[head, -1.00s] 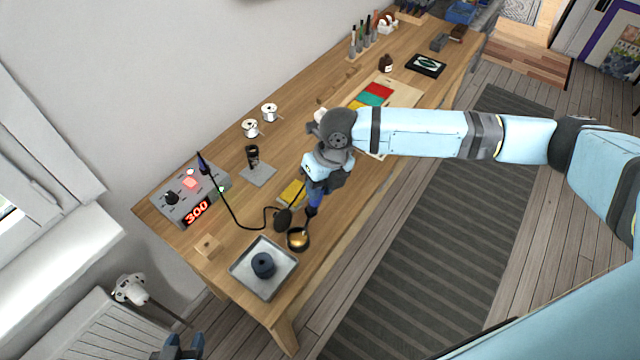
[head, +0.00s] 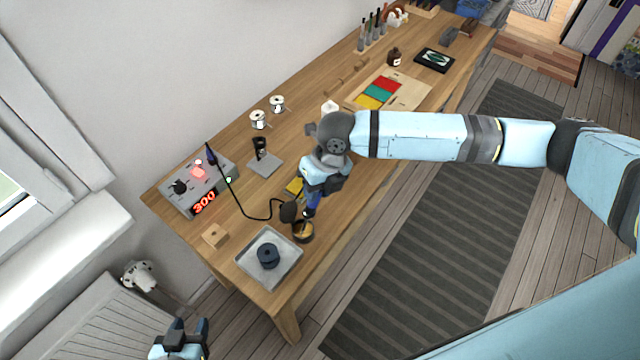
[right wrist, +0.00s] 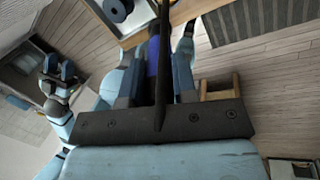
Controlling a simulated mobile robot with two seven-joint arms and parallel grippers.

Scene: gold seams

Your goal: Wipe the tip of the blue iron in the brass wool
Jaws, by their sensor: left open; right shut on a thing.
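The blue iron (head: 314,201) is held by my right gripper (head: 316,192), which is shut on its handle. The iron points down at the small dark cup of brass wool (head: 303,232). Its lower end is at the cup's mouth; I cannot make out whether the tip touches the wool. In the right wrist view the blue handle (right wrist: 153,58) sits between the fingers, with a dark rod, perhaps its cable, crossing in front. My left gripper (head: 188,328) is open and empty, low at the left, off the table.
A metal tray (head: 245,262) with a dark spool (head: 268,257) is left of the cup. A dark round piece (head: 289,211) stands beside it. The station (head: 192,187) reads 300, and a black cable runs from it. The iron stand (head: 264,164) and solder reels (head: 258,120) are further back.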

